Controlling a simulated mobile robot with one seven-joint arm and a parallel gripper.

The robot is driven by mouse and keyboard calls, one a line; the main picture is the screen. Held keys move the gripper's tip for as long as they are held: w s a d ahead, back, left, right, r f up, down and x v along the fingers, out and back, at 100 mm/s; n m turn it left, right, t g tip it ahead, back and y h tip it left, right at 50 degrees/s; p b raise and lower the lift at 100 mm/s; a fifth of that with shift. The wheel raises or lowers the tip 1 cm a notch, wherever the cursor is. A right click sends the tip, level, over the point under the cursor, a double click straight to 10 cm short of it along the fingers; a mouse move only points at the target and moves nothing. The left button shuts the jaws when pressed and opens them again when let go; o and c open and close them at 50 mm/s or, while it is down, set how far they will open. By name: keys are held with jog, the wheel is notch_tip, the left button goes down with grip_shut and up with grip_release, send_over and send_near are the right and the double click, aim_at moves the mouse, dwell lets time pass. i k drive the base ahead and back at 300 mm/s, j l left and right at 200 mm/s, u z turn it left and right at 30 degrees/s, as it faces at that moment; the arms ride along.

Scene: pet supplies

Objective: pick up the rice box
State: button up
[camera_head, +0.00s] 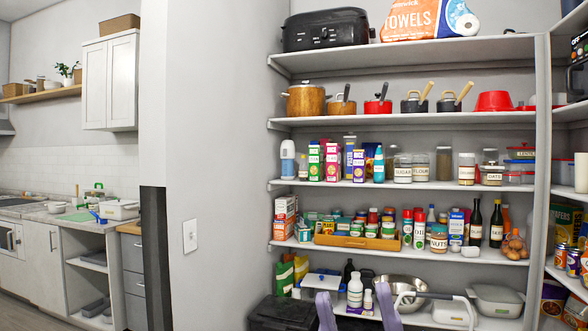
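Tall narrow cartons stand together on the third shelf down. Another purple carton (359,165) stands farther right. The lettering on these neighbours is too small to read surely. I cannot make out my gripper in this view, and nothing is seen touching the cartons.
Two lavender uprights (326,311) rise at the bottom edge before the lowest shelf; I cannot tell what they belong to. Pots (307,99) fill the shelf above. A wooden tray (357,242) is below.

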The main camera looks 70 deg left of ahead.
aim_at(359, 156)
jog(key=u, duration=1.75)
jog(key=z, duration=2.8)
jog(key=u, duration=2.8)
